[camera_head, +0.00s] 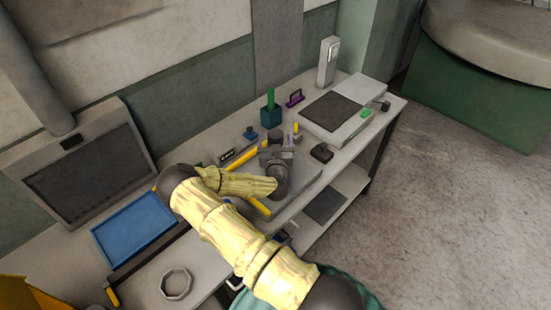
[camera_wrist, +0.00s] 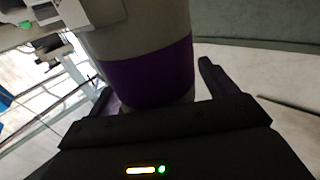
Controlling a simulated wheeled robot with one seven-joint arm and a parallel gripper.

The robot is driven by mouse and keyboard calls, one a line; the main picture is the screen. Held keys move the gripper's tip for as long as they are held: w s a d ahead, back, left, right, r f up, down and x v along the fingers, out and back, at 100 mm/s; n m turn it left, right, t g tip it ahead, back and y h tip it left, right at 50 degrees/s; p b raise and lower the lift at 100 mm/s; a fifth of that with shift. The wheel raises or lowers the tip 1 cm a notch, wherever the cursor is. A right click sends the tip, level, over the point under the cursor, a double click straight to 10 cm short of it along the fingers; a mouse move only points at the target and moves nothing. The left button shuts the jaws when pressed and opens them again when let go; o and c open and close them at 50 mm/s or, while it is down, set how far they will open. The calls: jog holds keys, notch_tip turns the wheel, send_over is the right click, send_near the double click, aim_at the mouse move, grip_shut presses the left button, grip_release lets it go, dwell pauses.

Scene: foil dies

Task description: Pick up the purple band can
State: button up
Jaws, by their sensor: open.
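The purple band can (camera_wrist: 150,72) fills the upper middle of the wrist view, with a grey body and a wide purple band. My gripper (camera_wrist: 156,88) is open, with one dark finger on each side of the can. The right finger shows a gap to the can; on the left I cannot tell whether it touches. The can's top is out of the wrist frame. In the head view my gripper (camera_head: 277,153) is over the bench, and I cannot clearly pick out the can there.
The bench (camera_head: 222,130) also holds a blue tray (camera_head: 135,228), a teal holder with a green item (camera_head: 271,117), a purple item (camera_head: 295,98), a small dark block (camera_head: 321,153) and a flat device (camera_head: 335,118). A grey ring (camera_head: 176,284) lies near the front left.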

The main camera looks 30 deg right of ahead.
jog(key=shift+c, duration=0.3)
jog(key=c, duration=1.4)
jog(key=shift+o, duration=0.2)
jog(key=shift+r+b, duration=1.35)
jog(key=shift+r, duration=3.65)
